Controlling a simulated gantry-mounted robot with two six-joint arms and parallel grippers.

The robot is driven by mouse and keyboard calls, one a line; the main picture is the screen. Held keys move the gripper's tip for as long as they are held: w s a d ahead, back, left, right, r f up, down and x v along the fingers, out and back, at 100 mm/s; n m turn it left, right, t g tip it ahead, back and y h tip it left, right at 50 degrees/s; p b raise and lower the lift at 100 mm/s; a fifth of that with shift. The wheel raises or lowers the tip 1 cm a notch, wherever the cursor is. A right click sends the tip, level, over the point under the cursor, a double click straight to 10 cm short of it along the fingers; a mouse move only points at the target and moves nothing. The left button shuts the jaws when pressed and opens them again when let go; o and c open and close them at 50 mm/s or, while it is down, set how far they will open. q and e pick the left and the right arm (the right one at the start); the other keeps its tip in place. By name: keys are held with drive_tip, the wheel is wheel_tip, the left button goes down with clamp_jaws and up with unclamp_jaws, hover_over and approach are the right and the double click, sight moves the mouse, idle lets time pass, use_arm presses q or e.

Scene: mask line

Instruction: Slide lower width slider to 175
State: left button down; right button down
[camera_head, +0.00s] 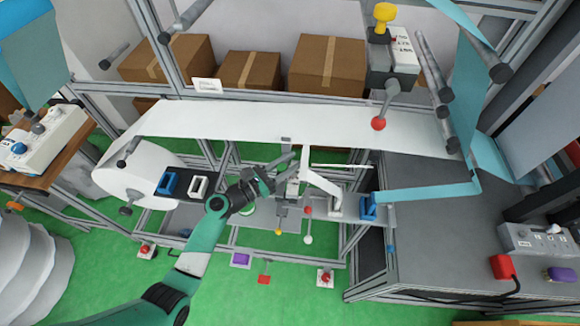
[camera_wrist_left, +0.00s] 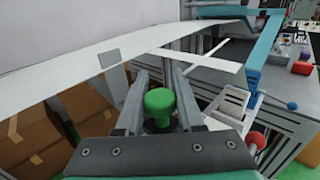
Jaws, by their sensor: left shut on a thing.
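My left gripper (camera_head: 282,172) reaches in from the lower left to the middle of the frame, just below the white web. In the left wrist view its two grey fingers (camera_wrist_left: 160,75) stand on either side of a green knob (camera_wrist_left: 159,104) and are shut on it. In the head view the gripper mostly hides this knob. I cannot tell for sure that the knob belongs to the lower width slider. My right gripper is not in view.
A white web (camera_head: 290,125) runs above the gripper from a roll (camera_head: 135,172). To the right are a white bracket (camera_head: 322,184), a blue clamp (camera_head: 368,207) and a grey table (camera_head: 440,230). Red and white ball knobs hang below the gripper. Cardboard boxes (camera_head: 328,66) stand behind.

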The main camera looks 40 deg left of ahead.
use_arm(q)
drive_tip(key=c, duration=0.5)
unclamp_jaws()
drive_tip(key=shift+c, duration=0.2)
drive_tip(key=shift+s, duration=0.1)
drive_tip(key=s+a+p, duration=0.1)
drive_tip(key=s+a, duration=0.1)
drive_tip(key=s, duration=0.9)
drive_tip(key=shift+s+p, duration=0.2)
drive_tip(key=shift+p, duration=0.15)
drive_tip(key=shift+d+r, duration=0.1)
